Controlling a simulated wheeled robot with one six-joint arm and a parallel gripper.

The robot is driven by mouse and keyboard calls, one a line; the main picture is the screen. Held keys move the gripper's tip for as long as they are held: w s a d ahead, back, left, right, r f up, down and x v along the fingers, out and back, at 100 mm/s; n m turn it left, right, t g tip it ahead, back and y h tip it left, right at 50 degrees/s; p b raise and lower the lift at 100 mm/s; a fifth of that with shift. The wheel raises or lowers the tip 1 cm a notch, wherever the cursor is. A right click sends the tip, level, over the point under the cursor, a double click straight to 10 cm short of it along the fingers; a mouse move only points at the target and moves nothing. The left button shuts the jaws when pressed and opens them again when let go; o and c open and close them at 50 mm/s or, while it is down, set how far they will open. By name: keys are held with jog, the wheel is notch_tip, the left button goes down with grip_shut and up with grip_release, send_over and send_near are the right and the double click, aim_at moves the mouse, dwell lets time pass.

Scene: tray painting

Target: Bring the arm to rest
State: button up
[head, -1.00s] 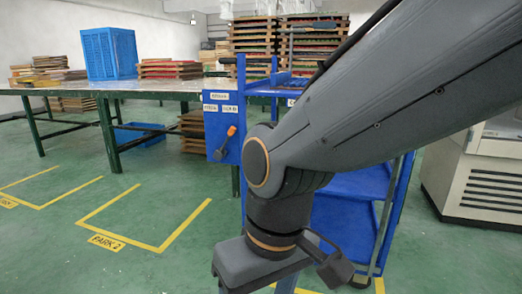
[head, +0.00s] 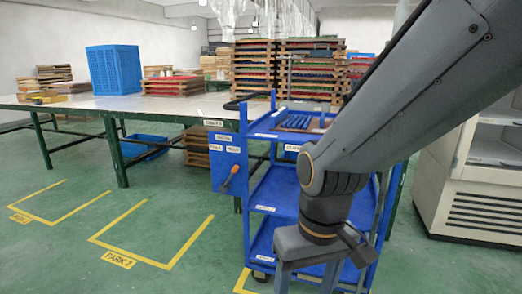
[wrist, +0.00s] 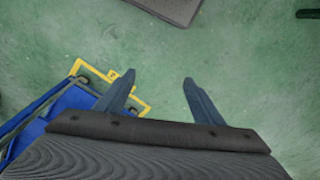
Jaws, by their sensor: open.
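My gripper shows in the wrist view (wrist: 160,95) with its two fingers spread apart and nothing between them. It points down at bare green floor. In the head view my arm comes in from the upper right and bends down in front of the blue cart (head: 262,205). The gripper's fingers are cut off at the bottom edge of that view. The cart also shows at the left of the wrist view (wrist: 40,125).
A long table (head: 105,103) carries a blue crate (head: 113,70) and stacked trays (head: 173,86). Tall tray stacks (head: 254,72) stand behind the cart. A white cabinet (head: 485,185) stands at the right. Yellow floor markings (head: 165,266) lie left of the cart, with clear floor around them.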

jog(key=s+d+r+m+p, duration=0.2)
jog(key=d+r+m+p, duration=0.1)
jog(key=d+r+p, duration=0.8)
notch_tip(320, 180, up, 3)
jog(key=p, duration=0.6)
jog(key=shift+s+d+r+h+p, duration=0.2)
jog(key=shift+d+h+p, duration=0.1)
jog(key=shift+h, duration=0.1)
